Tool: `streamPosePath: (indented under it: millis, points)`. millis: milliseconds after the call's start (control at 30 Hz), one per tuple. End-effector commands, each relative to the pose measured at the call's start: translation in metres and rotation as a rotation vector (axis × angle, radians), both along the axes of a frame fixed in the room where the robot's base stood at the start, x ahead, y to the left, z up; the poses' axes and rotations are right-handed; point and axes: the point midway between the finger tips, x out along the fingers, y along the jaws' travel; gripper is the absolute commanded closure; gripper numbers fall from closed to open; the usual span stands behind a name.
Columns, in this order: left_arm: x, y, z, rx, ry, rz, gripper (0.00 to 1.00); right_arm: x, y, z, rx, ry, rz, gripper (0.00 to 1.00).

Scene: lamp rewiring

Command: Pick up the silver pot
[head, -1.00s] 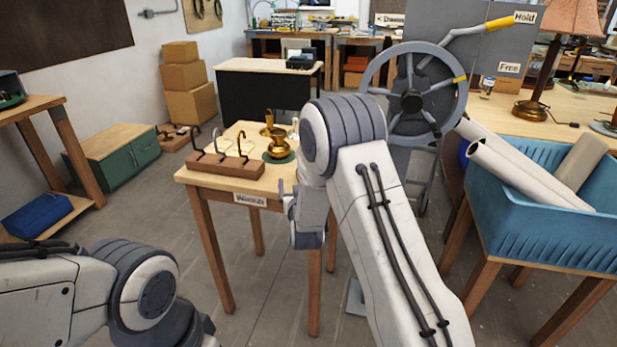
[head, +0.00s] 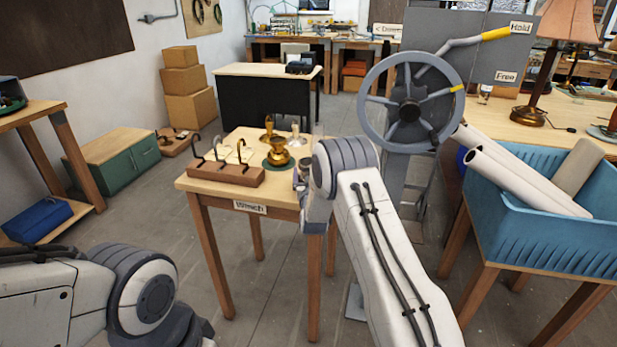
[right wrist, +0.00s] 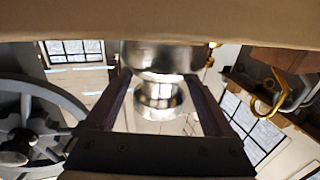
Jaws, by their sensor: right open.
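The silver pot (right wrist: 158,58) is shiny and rounded, with a narrower neck, in the middle of the right wrist view. My right gripper (right wrist: 157,92) is open, with one dark finger on each side of the pot. I cannot tell whether either finger touches it. In the head view my right arm reaches to the front right of the small wooden table (head: 221,190), and its wrist hides most of this spot. My left gripper is not in view; only the left arm's elbow shows at the lower left.
On the table stand a brown block with several hooks (head: 225,172), a brass pot (head: 278,154) on a green disc and small brass and pale pieces behind. A big handwheel (head: 411,104) stands to the right, then a blue bin (head: 545,240) with rolls.

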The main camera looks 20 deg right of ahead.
Motion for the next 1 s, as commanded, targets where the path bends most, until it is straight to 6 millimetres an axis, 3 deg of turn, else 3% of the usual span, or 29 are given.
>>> streamPosePath:
  millis: [367, 500, 600, 1000]
  points:
    - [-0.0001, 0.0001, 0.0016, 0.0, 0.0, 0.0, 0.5, 0.0098, -0.0025, -0.0005, 0.0, 0.001, 0.001, 0.13]
    - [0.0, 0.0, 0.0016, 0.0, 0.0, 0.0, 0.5, 0.0097, -0.0025, -0.0005, 0.0, 0.001, 0.001, 0.66]
    - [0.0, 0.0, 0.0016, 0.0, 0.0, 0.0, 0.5, 0.0096, -0.0025, -0.0005, 0.0, 0.001, 0.001, 1.0]
    - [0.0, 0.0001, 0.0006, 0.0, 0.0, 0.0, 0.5, 0.01, -0.0024, 0.0054, 0.0, -0.003, 0.001, 1.0]
